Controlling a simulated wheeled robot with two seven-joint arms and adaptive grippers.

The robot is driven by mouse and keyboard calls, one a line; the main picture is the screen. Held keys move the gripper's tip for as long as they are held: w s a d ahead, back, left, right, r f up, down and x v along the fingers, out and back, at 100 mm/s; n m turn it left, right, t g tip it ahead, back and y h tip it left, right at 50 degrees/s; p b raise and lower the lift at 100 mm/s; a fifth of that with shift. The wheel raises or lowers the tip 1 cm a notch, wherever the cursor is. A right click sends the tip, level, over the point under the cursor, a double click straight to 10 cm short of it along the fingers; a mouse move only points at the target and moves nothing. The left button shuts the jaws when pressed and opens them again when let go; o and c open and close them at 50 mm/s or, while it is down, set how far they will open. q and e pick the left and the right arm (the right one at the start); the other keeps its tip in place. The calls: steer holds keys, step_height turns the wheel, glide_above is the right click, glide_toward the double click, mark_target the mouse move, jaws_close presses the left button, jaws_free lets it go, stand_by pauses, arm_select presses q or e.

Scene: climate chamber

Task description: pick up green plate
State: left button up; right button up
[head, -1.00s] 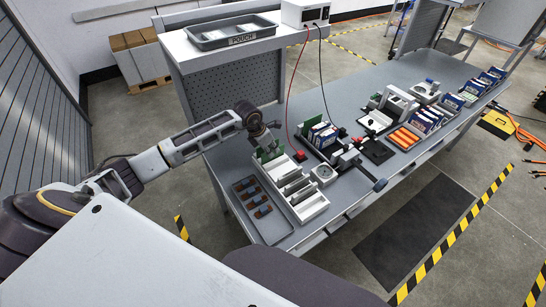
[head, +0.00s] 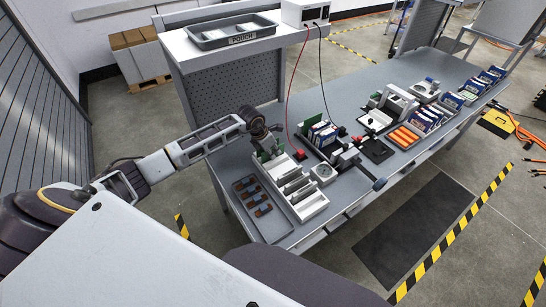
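The green plate (head: 264,155) stands upright at the far left end of a white slotted rack (head: 312,207) on the grey bench. My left gripper (head: 270,139) is just above the plate, pointing down, and partly covers it. The fingers are small and dark here. I cannot tell whether they are open or shut, or whether they touch the plate. My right gripper is not in view.
A grey tray with dark brown-and-blue pieces (head: 262,228) lies in front of the rack. A perforated panel (head: 232,88) rises behind.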

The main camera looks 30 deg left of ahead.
arm_select(q)
steer(key=shift+f, duration=0.2)
stand_by(0.6)
steer(key=shift+c, duration=0.5)
jaws_close()
